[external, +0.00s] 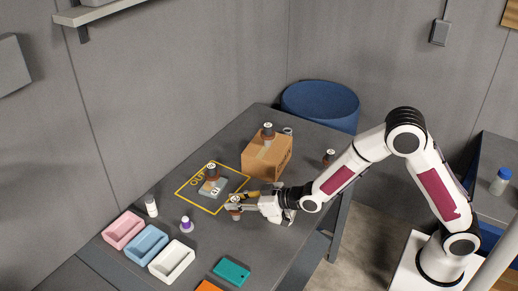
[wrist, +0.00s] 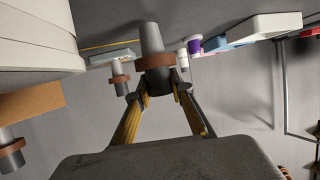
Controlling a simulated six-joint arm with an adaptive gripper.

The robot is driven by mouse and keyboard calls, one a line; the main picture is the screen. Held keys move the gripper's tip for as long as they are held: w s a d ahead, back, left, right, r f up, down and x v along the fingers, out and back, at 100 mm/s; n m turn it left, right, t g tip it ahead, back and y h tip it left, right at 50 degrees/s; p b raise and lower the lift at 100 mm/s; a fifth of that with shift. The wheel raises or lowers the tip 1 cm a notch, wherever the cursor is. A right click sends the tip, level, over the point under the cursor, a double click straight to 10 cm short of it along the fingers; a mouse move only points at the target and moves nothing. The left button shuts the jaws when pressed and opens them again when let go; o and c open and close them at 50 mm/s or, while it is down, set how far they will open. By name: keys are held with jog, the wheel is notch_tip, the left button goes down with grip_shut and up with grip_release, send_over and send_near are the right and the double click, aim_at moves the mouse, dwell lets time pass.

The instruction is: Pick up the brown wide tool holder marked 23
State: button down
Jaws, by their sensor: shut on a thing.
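A brown tool holder with a grey taper (wrist: 154,62) sits between the fingertips of my gripper (wrist: 162,88) in the wrist view. My gripper is shut on it. The holder also shows in the external view (external: 236,212), just left of my gripper (external: 240,204), at the front right of the yellow OUT outline. Its number is not legible, and I cannot tell whether it touches the table. Other brown holders stand on the grey block (external: 212,169), on the cardboard box (external: 268,132) and near the table's right edge (external: 329,156).
The cardboard box (external: 266,160) stands behind my gripper. Pink (external: 108,238), blue (external: 133,250) and white (external: 155,270) bins line the left. A white bottle (external: 151,206), a purple-and-white item (external: 187,225) and a teal block (external: 231,271) lie nearer. The table between the teal block and my gripper is clear.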

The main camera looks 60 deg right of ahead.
jog(key=shift+r, duration=4.6)
